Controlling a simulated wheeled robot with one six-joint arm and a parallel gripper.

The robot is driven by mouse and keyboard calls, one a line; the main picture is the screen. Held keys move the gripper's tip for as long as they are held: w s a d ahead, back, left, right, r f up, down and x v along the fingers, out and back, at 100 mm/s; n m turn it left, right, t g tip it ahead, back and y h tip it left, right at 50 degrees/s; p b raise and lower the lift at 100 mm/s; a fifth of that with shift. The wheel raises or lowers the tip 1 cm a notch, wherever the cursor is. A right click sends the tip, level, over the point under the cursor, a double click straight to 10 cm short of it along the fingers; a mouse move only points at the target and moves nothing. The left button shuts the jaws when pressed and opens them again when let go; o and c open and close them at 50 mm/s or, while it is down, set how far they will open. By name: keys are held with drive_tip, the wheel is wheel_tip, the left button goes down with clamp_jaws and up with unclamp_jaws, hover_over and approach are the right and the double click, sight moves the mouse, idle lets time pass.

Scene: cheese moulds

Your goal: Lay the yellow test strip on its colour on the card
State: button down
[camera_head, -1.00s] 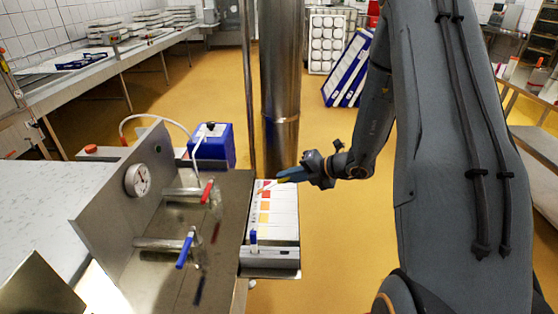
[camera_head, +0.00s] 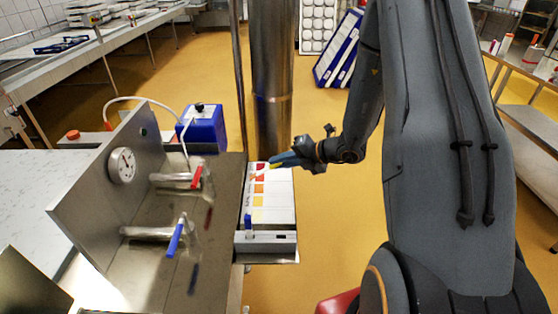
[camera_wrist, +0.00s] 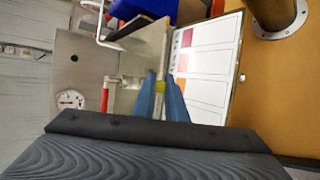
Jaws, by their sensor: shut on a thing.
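The card (camera_head: 282,203) is white, with a column of patches from red at the far end through orange (camera_head: 258,200) to yellow (camera_head: 257,215) at the near end. In the wrist view the card (camera_wrist: 205,62) lies right of the fingertips. My gripper (camera_head: 276,163) is over the card's far end, shut on the yellow test strip (camera_head: 274,167). In the wrist view my gripper (camera_wrist: 162,84) has a small yellow part of the strip (camera_wrist: 160,87) between its blue fingertips. The rest of the strip is hidden or too small to tell. I cannot judge its height above the card.
Left of the card is a steel bench with a gauge panel (camera_head: 95,170), a red-handled valve (camera_head: 197,176) and a blue-handled valve (camera_head: 175,240). A blue container (camera_head: 203,130) stands behind. A steel column (camera_head: 272,110) rises just beyond the card. Yellow floor lies right.

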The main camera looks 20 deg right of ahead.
drive_tip(key=shift+f+b, duration=1.5)
drive_tip(key=shift+f, duration=0.7)
drive_tip(key=c, duration=1.7)
unclamp_jaws()
drive_tip(key=b+v, duration=0.1)
drive_tip(key=v, duration=0.7)
drive_tip(key=shift+a, duration=0.15)
